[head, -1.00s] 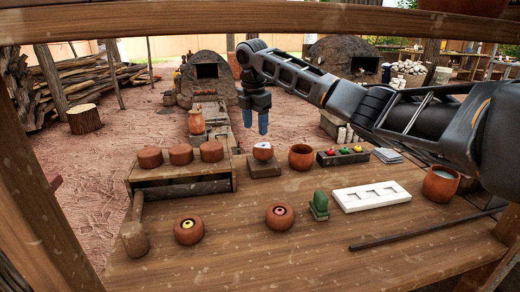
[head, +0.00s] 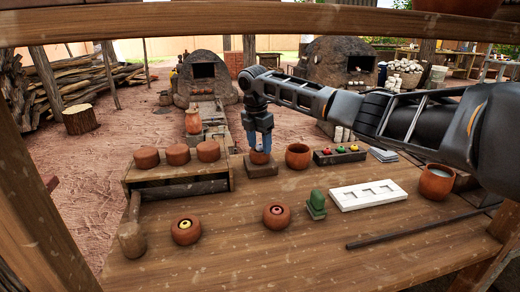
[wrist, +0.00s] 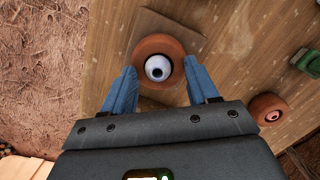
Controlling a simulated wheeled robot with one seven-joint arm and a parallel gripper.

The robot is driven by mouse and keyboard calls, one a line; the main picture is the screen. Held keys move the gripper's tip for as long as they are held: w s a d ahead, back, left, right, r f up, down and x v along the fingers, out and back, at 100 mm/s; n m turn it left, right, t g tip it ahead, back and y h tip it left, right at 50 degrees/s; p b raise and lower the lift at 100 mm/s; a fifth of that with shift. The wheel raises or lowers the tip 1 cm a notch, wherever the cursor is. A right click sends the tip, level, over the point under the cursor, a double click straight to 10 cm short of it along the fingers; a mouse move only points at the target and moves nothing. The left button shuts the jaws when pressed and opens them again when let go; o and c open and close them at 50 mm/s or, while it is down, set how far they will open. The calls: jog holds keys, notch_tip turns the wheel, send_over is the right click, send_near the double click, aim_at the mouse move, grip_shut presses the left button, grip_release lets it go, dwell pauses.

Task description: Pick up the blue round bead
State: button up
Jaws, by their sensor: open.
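A pale, bluish-white round bead with a dark hole (wrist: 157,68) sits in a small clay cup (wrist: 173,43) in the wrist view. The cup stands on a square wooden block (head: 263,170) near the table's far edge. My gripper (head: 261,150) is open and points down over this cup. In the wrist view its two blue fingers are apart, one at each side of the cup's near part, with nothing between them but the view of cup and bead. In the head view the fingers hide the bead and part of the cup.
An empty-looking clay pot (head: 298,156) stands close right of the block. Clay cups hold a yellow bead (head: 185,225) and a pink bead (head: 277,211). A green object (head: 316,205) and white mould (head: 368,194) lie nearer.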

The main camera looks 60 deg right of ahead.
jog(key=shift+s+f, duration=0.15)
jog(key=shift+f, duration=0.25)
